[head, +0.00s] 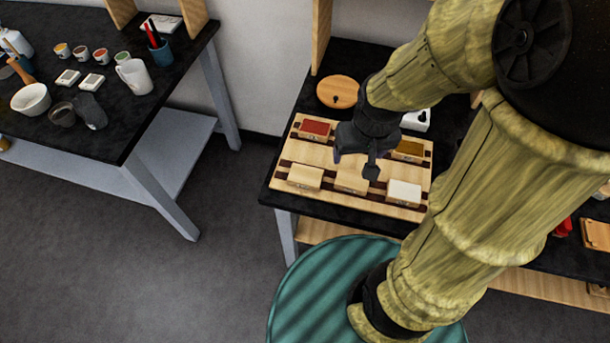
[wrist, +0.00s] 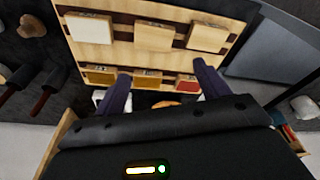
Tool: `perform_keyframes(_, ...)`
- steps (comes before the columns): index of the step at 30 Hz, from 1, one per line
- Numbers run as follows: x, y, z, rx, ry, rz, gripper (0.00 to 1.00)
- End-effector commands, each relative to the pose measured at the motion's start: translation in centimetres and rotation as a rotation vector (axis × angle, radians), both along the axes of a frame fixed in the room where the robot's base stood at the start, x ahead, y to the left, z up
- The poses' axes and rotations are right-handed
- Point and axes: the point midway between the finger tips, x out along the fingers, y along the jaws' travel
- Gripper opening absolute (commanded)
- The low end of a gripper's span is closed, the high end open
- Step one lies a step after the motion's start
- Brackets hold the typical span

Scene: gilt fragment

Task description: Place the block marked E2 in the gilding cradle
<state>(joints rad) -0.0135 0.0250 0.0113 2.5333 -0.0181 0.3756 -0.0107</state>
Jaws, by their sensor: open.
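A light wooden rack (head: 318,158) with dark slots stands on the black bench and holds several blocks. Its back row has a red-topped block (head: 315,128) and a gold-topped block (head: 408,150). The front row has two plain wooden blocks, at left (head: 305,178) and middle (head: 351,184), and a white-topped block (head: 404,192). Their small labels are unreadable, so I cannot tell which is E2 or which thing is the gilding cradle. My gripper (head: 371,168) hangs over the rack. In the wrist view my gripper (wrist: 162,72) is open, with nothing held between its fingers.
A round wooden piece (head: 337,92) and a white object (head: 416,120) lie behind the rack. A second bench at left carries a white bowl (head: 31,99), a mug (head: 134,77) and small jars. Open floor lies between the benches. My arm hides much of the right bench.

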Motion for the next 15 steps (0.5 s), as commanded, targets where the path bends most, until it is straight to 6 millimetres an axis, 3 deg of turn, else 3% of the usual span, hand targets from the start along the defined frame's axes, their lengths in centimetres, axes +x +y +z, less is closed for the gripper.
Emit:
perform_keyframes(5, 2.3, 3.1, 1.1, -0.059, 0.113, 0.231, 0.76)
perform_keyframes(15, 7.0, 12.7, 1.7, -0.256, 0.400, 0.858, 0.76)
